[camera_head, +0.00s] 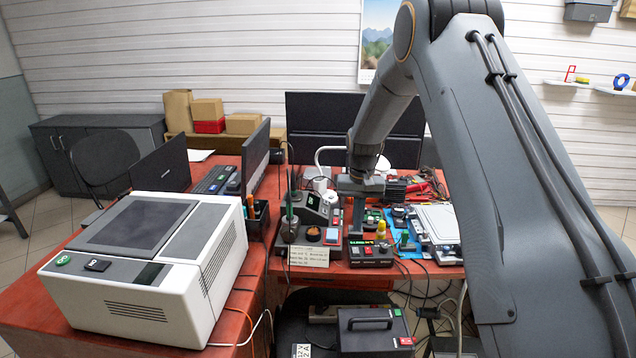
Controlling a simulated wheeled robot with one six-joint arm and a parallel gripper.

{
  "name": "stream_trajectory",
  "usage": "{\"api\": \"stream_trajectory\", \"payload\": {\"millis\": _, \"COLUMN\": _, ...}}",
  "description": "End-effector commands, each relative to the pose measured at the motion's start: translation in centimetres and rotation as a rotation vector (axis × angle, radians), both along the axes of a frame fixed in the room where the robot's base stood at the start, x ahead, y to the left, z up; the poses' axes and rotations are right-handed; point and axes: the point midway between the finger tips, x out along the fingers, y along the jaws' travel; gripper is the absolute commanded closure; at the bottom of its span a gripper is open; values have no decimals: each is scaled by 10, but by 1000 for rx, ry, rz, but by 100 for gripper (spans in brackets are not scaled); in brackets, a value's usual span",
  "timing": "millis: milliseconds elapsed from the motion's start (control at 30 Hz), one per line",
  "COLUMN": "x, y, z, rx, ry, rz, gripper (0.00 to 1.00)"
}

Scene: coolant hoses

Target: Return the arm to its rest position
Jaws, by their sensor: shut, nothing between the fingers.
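My arm rises on the right of the head view, bends at the top and reaches down and left over the red-brown desk (285,266).
A white boxy machine (160,265) fills the left desk. Monitors (305,118) stand behind. A black case (373,329) sits below the desk edge.

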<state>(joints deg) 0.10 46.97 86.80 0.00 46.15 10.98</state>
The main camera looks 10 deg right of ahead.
Motion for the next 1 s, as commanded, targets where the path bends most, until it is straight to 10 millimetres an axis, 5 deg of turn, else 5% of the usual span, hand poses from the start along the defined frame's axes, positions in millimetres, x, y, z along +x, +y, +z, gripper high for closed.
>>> {"api": "stream_trajectory", "payload": {"millis": 167, "x": -36, "y": 0, "z": 28, "rx": 0, "ry": -18, "rz": 26, "gripper": 100}}
{"api": "stream_trajectory", "payload": {"millis": 500, "x": -174, "y": 1, "z": 79, "rx": -3, "ry": -75, "rz": 111, "gripper": 100}}
{"api": "stream_trajectory", "payload": {"millis": 800, "x": -293, "y": 1, "z": 90, "rx": -8, "ry": -116, "rz": 175, "gripper": 100}}
{"api": "stream_trajectory", "payload": {"millis": 1000, "x": -325, "y": 2, "z": 88, "rx": -10, "ry": -125, "rz": 191, "gripper": 100}}
